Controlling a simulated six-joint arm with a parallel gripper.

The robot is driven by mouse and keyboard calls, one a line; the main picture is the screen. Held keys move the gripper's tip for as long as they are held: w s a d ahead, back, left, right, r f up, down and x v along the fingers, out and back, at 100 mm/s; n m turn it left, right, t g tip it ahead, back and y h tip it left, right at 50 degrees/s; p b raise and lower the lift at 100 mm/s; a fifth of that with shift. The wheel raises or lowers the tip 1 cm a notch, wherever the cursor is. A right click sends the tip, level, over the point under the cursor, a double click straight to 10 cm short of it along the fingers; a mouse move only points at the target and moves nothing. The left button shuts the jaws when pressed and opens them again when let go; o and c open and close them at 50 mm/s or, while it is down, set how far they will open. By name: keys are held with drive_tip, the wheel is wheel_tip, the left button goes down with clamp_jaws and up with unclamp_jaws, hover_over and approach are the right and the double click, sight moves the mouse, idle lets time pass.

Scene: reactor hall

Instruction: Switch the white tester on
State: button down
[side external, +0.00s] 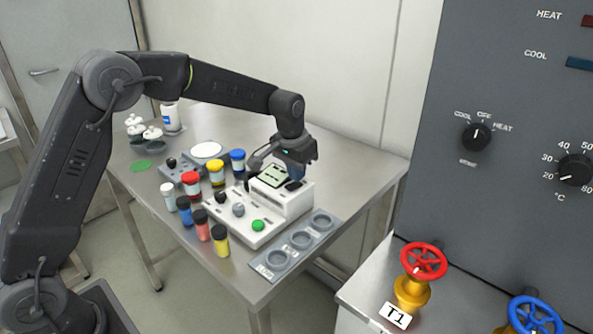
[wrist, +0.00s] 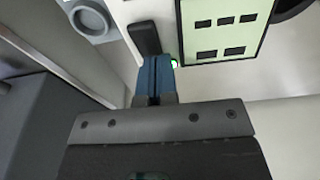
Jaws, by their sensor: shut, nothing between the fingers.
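The white tester (side external: 290,202) stands on the metal table, with a raised back part and a lower front panel carrying knobs and a green button (side external: 258,225). Its pale green display (side external: 271,175) also shows in the wrist view (wrist: 232,43) with several dark rectangles. A black rocker switch (wrist: 144,38) sits beside the display, and a small green light (wrist: 174,63) glows near it. My gripper (wrist: 154,62) is shut and empty, its blue fingertips at the rocker's near end; I cannot tell whether they touch it. In the side view my gripper (side external: 296,177) is over the tester's top.
Colored-lid jars, including red (side external: 191,183) and yellow (side external: 216,172), crowd the tester's left side. A grey tray with round wells (side external: 302,240) lies in front to the right. A dark control cabinet (side external: 510,130) and a red valve wheel (side external: 424,260) stand at right.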

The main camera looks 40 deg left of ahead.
sight(286, 185)
drive_tip(key=shift+s+f, duration=0.15)
drive_tip(key=shift+f, duration=0.05)
drive_tip(key=shift+s+r, duration=0.4)
drive_tip(key=shift+s, duration=0.25)
wheel_tip(286, 185, up, 14)
drive_tip(key=s, duration=0.2)
drive_tip(key=shift+s, duration=0.1)
idle(0.4)
